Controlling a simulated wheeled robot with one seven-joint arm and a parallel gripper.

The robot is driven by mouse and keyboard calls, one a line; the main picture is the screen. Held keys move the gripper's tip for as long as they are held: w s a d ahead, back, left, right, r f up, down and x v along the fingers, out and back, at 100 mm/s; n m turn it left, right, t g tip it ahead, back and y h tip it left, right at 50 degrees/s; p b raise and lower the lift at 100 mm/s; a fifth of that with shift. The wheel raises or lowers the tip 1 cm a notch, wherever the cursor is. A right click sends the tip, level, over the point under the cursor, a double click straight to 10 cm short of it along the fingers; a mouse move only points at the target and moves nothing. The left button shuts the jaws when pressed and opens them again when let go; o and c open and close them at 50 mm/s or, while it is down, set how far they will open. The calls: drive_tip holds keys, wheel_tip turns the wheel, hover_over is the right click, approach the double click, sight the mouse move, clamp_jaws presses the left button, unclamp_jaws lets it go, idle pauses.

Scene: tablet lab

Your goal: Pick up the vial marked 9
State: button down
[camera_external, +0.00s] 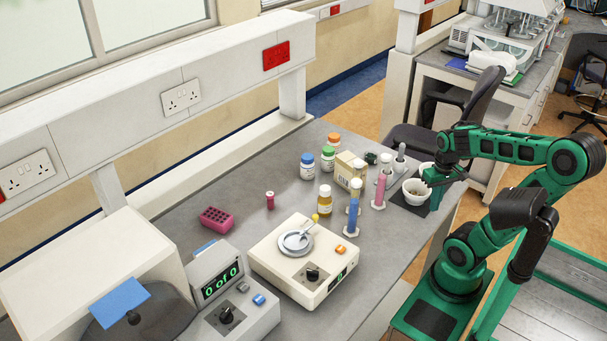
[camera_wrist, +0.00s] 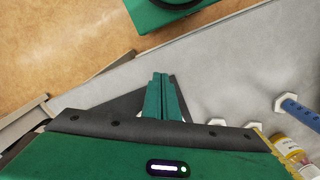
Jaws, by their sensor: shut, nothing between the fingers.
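No mark 9 is readable in either view. A small dark-pink vial (camera_external: 270,201) stands upright on the grey bench, beside a magenta rack (camera_external: 216,219) with holes; whether it is the one marked 9 I cannot tell. My gripper (camera_external: 423,196) is shut and empty at the right end of the bench, by a white bowl (camera_external: 413,188), far to the right of the vial. In the wrist view my gripper's fingers (camera_wrist: 160,79) are together with nothing between them. The vial does not show in the wrist view.
A cream balance (camera_external: 290,278) and a display unit (camera_external: 226,300) stand at the front. Bottles, including a yellow one (camera_external: 325,203), a box (camera_external: 341,172), and blue (camera_external: 353,217) and pink (camera_external: 380,190) cylinders stand between my gripper and the vial. Bench around the vial is clear.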

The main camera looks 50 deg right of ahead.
drive_tip(key=c, duration=1.4)
unclamp_jaws()
